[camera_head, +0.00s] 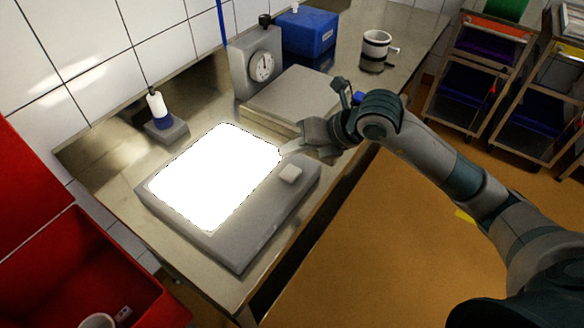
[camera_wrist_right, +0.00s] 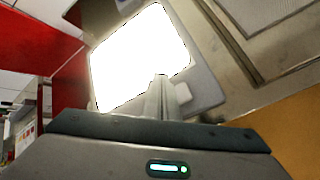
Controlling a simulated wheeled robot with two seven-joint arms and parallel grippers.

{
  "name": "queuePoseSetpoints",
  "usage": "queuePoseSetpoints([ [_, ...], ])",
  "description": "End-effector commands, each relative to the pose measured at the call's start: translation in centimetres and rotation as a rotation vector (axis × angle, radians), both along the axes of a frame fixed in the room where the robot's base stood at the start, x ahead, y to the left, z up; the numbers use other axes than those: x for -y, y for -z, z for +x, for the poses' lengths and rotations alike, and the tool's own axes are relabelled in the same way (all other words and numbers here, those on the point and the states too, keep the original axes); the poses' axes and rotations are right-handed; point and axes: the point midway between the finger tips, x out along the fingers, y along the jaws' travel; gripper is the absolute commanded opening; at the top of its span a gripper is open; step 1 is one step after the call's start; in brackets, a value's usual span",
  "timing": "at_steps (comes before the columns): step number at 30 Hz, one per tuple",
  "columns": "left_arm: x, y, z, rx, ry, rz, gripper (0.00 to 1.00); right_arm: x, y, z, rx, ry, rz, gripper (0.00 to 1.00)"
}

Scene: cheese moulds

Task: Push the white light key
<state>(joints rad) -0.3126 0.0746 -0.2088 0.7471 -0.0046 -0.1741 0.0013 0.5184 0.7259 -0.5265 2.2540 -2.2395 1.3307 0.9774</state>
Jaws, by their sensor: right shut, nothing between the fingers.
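The white light key (camera_head: 291,173) is a small raised block on the grey frame of the light box (camera_head: 235,255), near its right corner. The box's panel (camera_head: 215,175) glows bright white. My right gripper (camera_head: 284,154) is shut and empty. Its fingertips are close to the panel's right edge, a little behind the key in the head view. In the right wrist view the fingers (camera_wrist_right: 159,85) stand over the panel's edge, and the key (camera_wrist_right: 183,93) is just right of them, apart in the picture. I cannot tell the fingertips' height. My left gripper is not in view.
A small bottle (camera_head: 157,106) stands at the left. A red bin (camera_head: 75,265) is at the lower left, and shelved carts (camera_head: 490,50) are at the upper right.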

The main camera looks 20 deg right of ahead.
Motion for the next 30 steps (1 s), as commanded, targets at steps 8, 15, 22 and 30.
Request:
queuePoseSetpoints([
  [8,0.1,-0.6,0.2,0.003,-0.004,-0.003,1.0,0.0,-0.9,0.0,0.0,-0.001,0.001,0.0],
  [15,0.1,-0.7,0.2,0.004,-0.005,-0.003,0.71,-0.2,-0.9,-0.1,0.0,-0.004,0.005,0.0],
  [22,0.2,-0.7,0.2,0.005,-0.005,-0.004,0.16,-2.8,-1.3,-1.3,-0.001,-0.065,0.102,0.0],
  [30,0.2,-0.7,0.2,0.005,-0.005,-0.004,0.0,-9.5,-4.5,-5.4,0.009,-0.212,0.447,0.0],
])
